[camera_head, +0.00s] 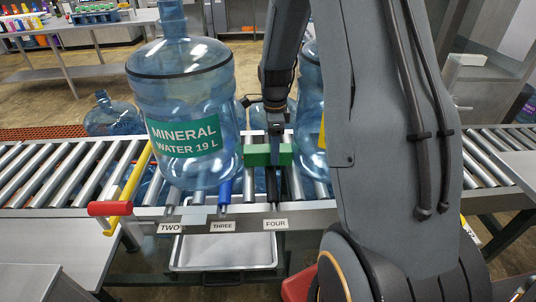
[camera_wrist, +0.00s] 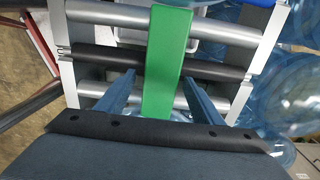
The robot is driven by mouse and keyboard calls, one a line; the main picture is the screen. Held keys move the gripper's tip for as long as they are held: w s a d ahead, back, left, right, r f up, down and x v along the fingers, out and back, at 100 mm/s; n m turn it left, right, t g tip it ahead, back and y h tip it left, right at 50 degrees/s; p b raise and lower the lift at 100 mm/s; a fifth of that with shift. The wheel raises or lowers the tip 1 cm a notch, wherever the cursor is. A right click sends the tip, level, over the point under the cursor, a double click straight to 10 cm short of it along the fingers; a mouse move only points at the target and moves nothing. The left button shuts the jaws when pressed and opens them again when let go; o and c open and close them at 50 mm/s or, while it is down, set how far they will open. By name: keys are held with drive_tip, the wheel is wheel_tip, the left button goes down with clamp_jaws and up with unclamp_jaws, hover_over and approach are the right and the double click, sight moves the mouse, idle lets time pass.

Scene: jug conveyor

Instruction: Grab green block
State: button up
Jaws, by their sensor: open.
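The green block (camera_head: 257,156) lies across the rollers in the head view, just right of the big water jug. In the wrist view the green block (camera_wrist: 167,50) is a long upright strip crossing the rollers. My gripper (camera_head: 276,150) reaches down from above at the block in the head view and hides part of it. In the wrist view my gripper (camera_wrist: 160,80) is open, with one finger on each side of the block's lower part. I see gaps between the fingers and the block; whether the fingertips reach down to its height is hard to tell.
A large jug (camera_head: 185,92) labelled mineral water stands close left of the block. Another jug (camera_head: 310,85) is partly hidden behind my arm. The roller conveyor (camera_head: 60,172) runs across. A yellow bar with a red handle (camera_head: 110,208) and a metal tray (camera_head: 224,250) are in front.

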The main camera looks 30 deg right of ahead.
drive_tip(key=shift+f, duration=1)
drive_tip(key=c, duration=1.4)
drive_tip(key=shift+c, duration=0.4)
drive_tip(key=shift+r, duration=0.2)
